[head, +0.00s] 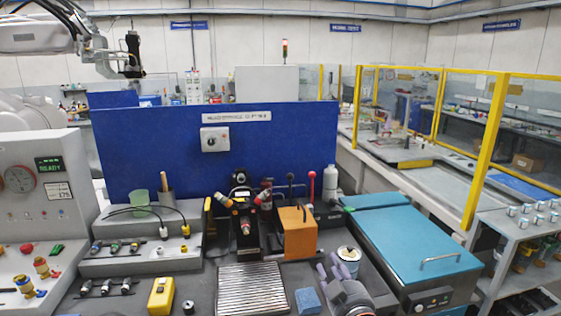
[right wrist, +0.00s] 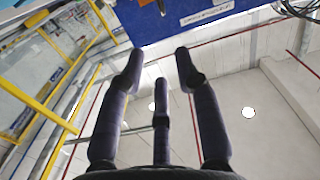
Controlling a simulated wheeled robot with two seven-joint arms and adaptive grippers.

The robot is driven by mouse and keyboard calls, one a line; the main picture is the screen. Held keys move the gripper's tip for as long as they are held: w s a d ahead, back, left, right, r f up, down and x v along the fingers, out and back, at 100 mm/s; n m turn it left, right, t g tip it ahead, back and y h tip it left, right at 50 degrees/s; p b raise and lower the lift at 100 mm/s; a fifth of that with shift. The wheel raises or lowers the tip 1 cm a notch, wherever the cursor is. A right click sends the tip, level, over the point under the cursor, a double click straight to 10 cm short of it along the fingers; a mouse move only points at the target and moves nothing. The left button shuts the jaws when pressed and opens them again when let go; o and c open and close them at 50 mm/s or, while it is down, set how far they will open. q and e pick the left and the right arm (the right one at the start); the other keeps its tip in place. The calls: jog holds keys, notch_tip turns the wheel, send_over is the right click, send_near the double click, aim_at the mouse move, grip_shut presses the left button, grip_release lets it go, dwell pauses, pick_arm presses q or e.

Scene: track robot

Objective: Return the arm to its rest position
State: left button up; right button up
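My right gripper (head: 332,268) is low in the head view, right of centre, pointing up above the front of the workbench. Its dark purple fingers also show in the right wrist view (right wrist: 159,62), spread apart with nothing between them. The wrist view looks up past the fingers to the ceiling and part of a blue panel (right wrist: 190,15). My left gripper is not in view.
Near the right gripper are a white cup-like container (head: 348,254), an orange block (head: 299,234), a blue sponge-like block (head: 307,301) and a teal-lidded box (head: 420,250). A ribbed metal plate (head: 252,290) lies left. A blue panel (head: 150,150) stands behind.

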jog(key=s+f+m+g, duration=0.15)
jog(key=f+g, duration=0.25)
jog(key=f, duration=1.2)
jog(key=s+f+m+g, duration=0.15)
jog(key=f+g, duration=0.35)
jog(key=f, duration=1.2)
jog(key=s+a+f+m+g, duration=0.2)
jog(key=s+f+g, duration=0.5)
jog(key=s+f, duration=1.3)
jog(key=shift+s+a+m+g+y+p, duration=0.15)
jog(key=shift+s+m+g+y+p, duration=0.2)
jog(key=shift+s+m, duration=0.55)
